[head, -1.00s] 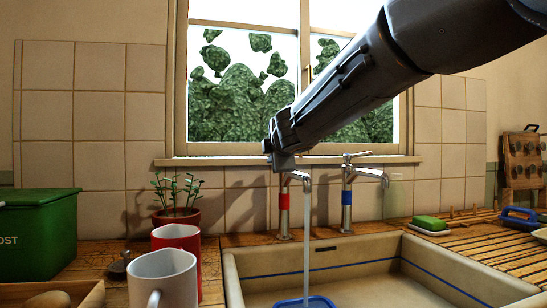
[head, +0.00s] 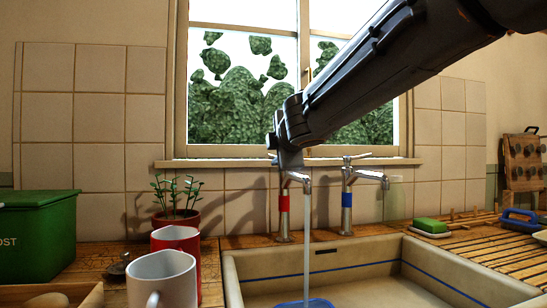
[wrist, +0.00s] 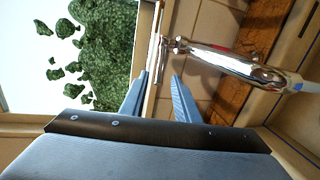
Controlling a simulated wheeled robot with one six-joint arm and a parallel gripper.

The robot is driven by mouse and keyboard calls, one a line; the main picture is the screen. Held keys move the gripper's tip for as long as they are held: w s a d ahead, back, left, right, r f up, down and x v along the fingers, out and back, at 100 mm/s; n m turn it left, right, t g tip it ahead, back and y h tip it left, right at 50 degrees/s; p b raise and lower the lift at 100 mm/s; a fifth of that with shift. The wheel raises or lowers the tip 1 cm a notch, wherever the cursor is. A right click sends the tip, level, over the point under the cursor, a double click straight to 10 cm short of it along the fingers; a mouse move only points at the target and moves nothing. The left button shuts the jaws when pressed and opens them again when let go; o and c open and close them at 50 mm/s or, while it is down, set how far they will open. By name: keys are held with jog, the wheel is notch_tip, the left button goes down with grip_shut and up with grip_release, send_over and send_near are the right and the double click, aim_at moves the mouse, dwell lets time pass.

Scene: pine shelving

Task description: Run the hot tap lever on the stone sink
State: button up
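The hot tap (head: 284,203), chrome with a red band, stands at the sink's back edge. A stream of water (head: 307,240) falls from its spout. My gripper (head: 288,165) is at the top of this tap and hides most of its lever. In the wrist view the tap (wrist: 235,65) lies sideways, with its thin lever (wrist: 157,50) near the fingertips. My gripper's two blue-grey fingers (wrist: 158,82) are apart; I cannot tell whether either touches the lever. The stone sink (head: 330,260) has a blue line inside.
The blue-banded tap (head: 347,200) stands close on the right. A potted plant (head: 177,203), red mug (head: 177,240) and white mug (head: 160,280) are left of the sink. A green sponge (head: 430,225) lies on the right. The window sill (head: 230,163) is just behind the taps.

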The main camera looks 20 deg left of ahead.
jog(key=shift+v, duration=0.75)
